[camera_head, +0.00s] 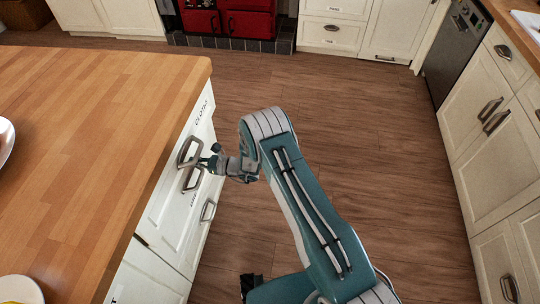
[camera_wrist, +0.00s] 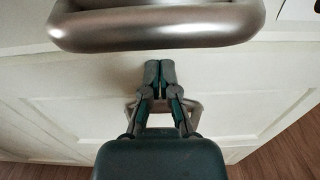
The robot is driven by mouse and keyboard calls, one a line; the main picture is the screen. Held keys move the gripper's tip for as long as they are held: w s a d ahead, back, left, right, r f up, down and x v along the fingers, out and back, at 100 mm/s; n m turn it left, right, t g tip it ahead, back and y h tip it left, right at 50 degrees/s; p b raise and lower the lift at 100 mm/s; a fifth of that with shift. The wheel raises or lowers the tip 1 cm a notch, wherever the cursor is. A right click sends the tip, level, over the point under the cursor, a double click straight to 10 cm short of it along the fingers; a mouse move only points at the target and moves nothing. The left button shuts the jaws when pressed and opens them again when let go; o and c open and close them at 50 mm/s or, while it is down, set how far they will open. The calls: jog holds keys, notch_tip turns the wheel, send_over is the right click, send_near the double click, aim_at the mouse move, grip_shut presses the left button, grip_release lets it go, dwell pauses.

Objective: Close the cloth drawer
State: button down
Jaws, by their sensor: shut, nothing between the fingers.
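The cloth drawer (camera_head: 201,119) is at the top of the island's white side, with a "CLOTHS" label. Its metal handle (camera_head: 188,151) also shows large across the top of the wrist view (camera_wrist: 155,38). The drawer front looks about flush with the island, but I cannot tell if a small gap remains. My gripper (camera_head: 205,163) is shut and empty, beside the handles; its fingertips (camera_wrist: 160,66) sit just below the large handle in the wrist view, pointing at the white front. I cannot tell whether they touch it.
The island's wooden top (camera_head: 90,110) overhangs close to my gripper. More handles (camera_head: 193,179) (camera_head: 208,211) sit lower on the white fronts. A red stove (camera_head: 230,20) stands at the back.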

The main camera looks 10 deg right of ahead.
aim_at(186, 160)
jog(key=shift+a, duration=0.2)
jog(key=shift+x, duration=1.35)
jog(key=v, duration=0.9)
jog(key=shift+w+r, duration=0.1)
dwell(0.4)
jog(key=s+d+r+n+g+h, duration=0.2)
jog(key=s+r+n, duration=0.15)
jog(key=r, duration=0.45)
jog(key=s+d+r+n+g+h, duration=0.1)
jog(key=s+r+n+g, duration=0.2)
jog(key=r+n, duration=0.35)
jog(key=s+d+r+n+g+h, duration=0.2)
jog(key=s+r, duration=0.1)
jog(key=r, duration=0.7)
jog(key=s+d+r+n+t+h, duration=0.3)
jog(key=s+d+r+h, duration=0.3)
jog(key=s+d, duration=0.4)
jog(key=s+d+r+n+t+h, duration=0.4)
jog(key=s+d+r+n+h, duration=0.2)
jog(key=s+d, duration=0.4)
jog(key=shift+d+r+n, duration=0.15)
jog(key=shift+d+n, duration=0.15)
jog(key=shift+d, duration=0.7)
